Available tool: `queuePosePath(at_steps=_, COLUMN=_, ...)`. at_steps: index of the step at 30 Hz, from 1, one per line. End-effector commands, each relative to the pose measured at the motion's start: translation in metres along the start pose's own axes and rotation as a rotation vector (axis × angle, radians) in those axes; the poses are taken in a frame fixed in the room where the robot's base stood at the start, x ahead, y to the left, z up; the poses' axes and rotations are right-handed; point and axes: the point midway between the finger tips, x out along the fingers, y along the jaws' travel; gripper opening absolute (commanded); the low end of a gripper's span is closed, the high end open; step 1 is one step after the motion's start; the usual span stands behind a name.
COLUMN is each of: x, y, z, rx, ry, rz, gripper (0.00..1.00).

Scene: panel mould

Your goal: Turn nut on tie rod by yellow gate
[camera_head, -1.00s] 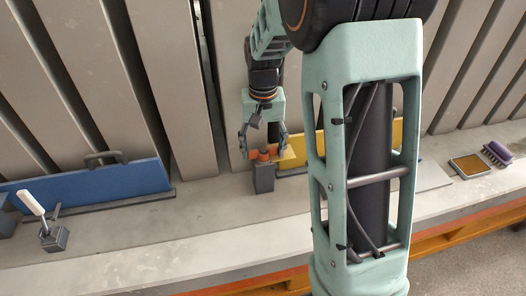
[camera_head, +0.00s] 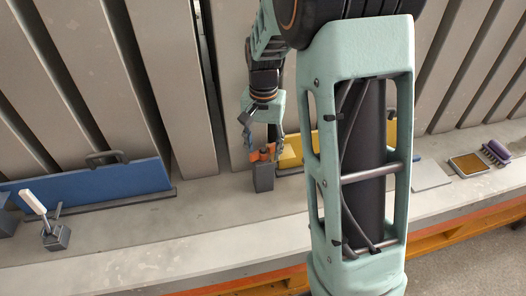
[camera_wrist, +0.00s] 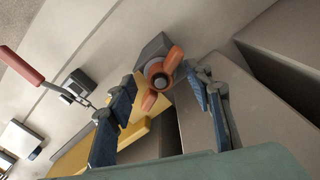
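The nut (camera_head: 262,153) is orange with two wings. It sits on a tie rod at a dark grey block (camera_head: 263,178), beside the yellow gate (camera_head: 291,151). In the wrist view the nut (camera_wrist: 163,73) surrounds the round end of the rod (camera_wrist: 160,80), and the yellow gate (camera_wrist: 90,150) lies to its lower left. My gripper (camera_head: 262,146) is at the nut. In the wrist view my gripper (camera_wrist: 160,78) is open, one blue finger on each side of the nut. A gap shows on the left; contact on the right cannot be told. My arm hides part of the gate.
A blue gate (camera_head: 90,186) with a handle stands at left. A white-handled clamp (camera_head: 47,222) stands in front of it. A brown pad (camera_head: 468,165) and purple brush (camera_head: 497,152) lie at right. The wrist view shows a red-handled clamp (camera_wrist: 22,65). Grey panels rise behind.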

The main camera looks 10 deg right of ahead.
Motion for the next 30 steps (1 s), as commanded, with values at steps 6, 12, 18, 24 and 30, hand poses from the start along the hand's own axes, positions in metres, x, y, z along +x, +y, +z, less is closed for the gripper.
queuePosePath(at_steps=6, x=0.000, y=0.000, z=0.000, rx=-0.002, ry=0.000, rz=0.000, gripper=0.49)
queuePosePath(at_steps=12, x=-0.013, y=-0.001, z=-0.001, rx=-0.002, ry=0.003, rz=-0.002, gripper=0.49)
queuePosePath(at_steps=18, x=-0.052, y=-0.001, z=-0.001, rx=-0.001, ry=0.005, rz=-0.003, gripper=0.49)
queuePosePath(at_steps=24, x=-0.093, y=-0.001, z=-0.001, rx=-0.002, ry=0.004, rz=-0.002, gripper=0.49)
queuePosePath(at_steps=30, x=-0.116, y=0.000, z=0.000, rx=-0.001, ry=0.001, rz=0.000, gripper=0.49)
